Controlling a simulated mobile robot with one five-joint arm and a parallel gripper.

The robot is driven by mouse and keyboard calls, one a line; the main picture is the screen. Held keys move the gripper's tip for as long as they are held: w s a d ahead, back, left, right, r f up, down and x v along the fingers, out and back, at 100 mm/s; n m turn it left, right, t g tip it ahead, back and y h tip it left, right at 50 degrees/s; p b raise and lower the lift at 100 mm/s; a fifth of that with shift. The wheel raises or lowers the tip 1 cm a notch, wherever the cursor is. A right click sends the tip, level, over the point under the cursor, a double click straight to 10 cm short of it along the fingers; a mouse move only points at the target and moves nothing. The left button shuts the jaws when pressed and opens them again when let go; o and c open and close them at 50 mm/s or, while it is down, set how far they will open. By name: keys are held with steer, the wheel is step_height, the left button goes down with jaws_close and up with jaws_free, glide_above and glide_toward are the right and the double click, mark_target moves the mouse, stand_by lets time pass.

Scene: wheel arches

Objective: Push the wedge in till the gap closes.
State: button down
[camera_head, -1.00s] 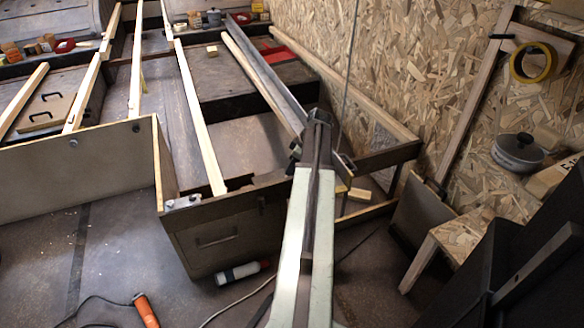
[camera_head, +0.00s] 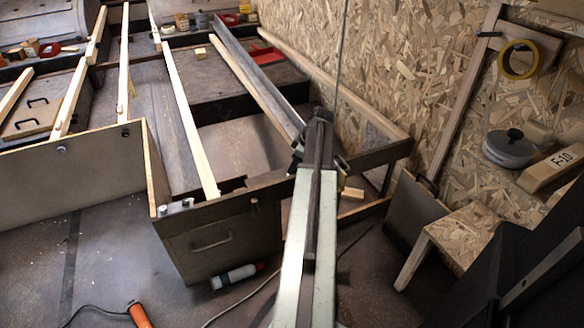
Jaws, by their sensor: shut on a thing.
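My arm reaches up the middle of the head view, and my gripper (camera_head: 318,118) is at its far end, beside the front right corner of a low wooden frame (camera_head: 215,203). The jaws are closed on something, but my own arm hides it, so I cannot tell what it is. I cannot pick out the wedge or the gap for certain. A small pale wood piece (camera_head: 352,193) shows just right of the arm, apart from it.
Long pale battens (camera_head: 187,105) and a grey bar (camera_head: 255,68) lie across the frame. A chipboard wall (camera_head: 400,45) stands at right, with a lidded pot (camera_head: 510,148) and a block marked F-10 (camera_head: 552,168) on a ledge. A bottle (camera_head: 236,276) and an orange-handled tool (camera_head: 140,315) lie on the floor.

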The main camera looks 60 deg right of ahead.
steer(key=c, duration=1.1)
jaws_free()
steer(key=shift+o, duration=0.2)
steer(key=shift+w, duration=0.1)
steer(key=p+v, duration=0.7)
steer(key=shift+r, duration=0.35)
